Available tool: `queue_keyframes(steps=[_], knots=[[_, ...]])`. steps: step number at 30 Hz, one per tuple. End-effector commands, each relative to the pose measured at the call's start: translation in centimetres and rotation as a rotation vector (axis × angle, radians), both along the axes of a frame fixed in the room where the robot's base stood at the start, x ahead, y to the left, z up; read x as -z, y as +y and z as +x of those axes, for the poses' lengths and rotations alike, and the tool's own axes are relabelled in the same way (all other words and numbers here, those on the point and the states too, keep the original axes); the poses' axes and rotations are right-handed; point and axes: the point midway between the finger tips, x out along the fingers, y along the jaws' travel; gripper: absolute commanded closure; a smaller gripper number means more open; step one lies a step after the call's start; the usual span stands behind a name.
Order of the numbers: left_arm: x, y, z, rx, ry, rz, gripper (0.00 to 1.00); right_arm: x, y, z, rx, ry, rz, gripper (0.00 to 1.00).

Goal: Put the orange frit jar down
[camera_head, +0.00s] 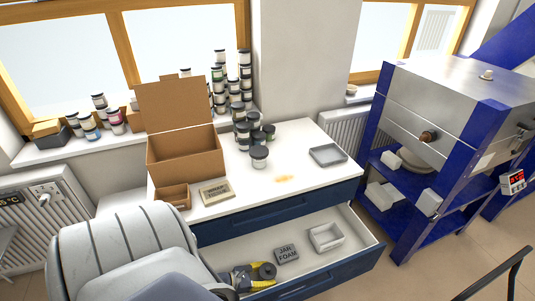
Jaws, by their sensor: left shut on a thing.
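My left arm comes in from the lower left, and my left gripper (257,275) is over the left part of the open drawer (345,245). It is shut on the orange frit jar (267,271), which shows as a dark round lid with yellow-orange around it. The fingers and arm hide part of the jar. I cannot tell whether it touches the drawer floor. A grey block marked JAR FOAM (287,254) lies in the drawer just right of the jar. My right gripper is not in view.
A white open tray (326,237) sits in the drawer, right of the foam. The worktop holds an open cardboard box (185,155), a WRAP packet (216,192), several jars (258,157), a grey tray (328,155) and an orange patch (284,178). A kiln (445,95) stands right.

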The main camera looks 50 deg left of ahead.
Motion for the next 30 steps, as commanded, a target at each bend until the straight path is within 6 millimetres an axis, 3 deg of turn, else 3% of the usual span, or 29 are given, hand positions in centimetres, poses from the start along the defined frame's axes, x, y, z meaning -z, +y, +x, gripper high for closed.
queue_keyframes(steps=[6,20,21,23,30], knots=[[1.0,0.0,0.1,-0.001,-0.001,-0.002,0.60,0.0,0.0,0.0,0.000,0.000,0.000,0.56],[1.4,0.0,0.0,-0.001,-0.001,-0.001,0.60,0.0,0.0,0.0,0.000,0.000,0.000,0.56],[1.5,0.0,0.0,0.000,0.000,-0.001,0.41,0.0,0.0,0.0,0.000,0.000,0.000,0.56],[1.4,0.0,0.0,0.000,0.000,0.000,0.34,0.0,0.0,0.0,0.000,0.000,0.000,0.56],[1.4,0.0,0.0,0.000,-0.001,0.000,0.34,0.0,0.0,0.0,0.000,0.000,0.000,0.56]])
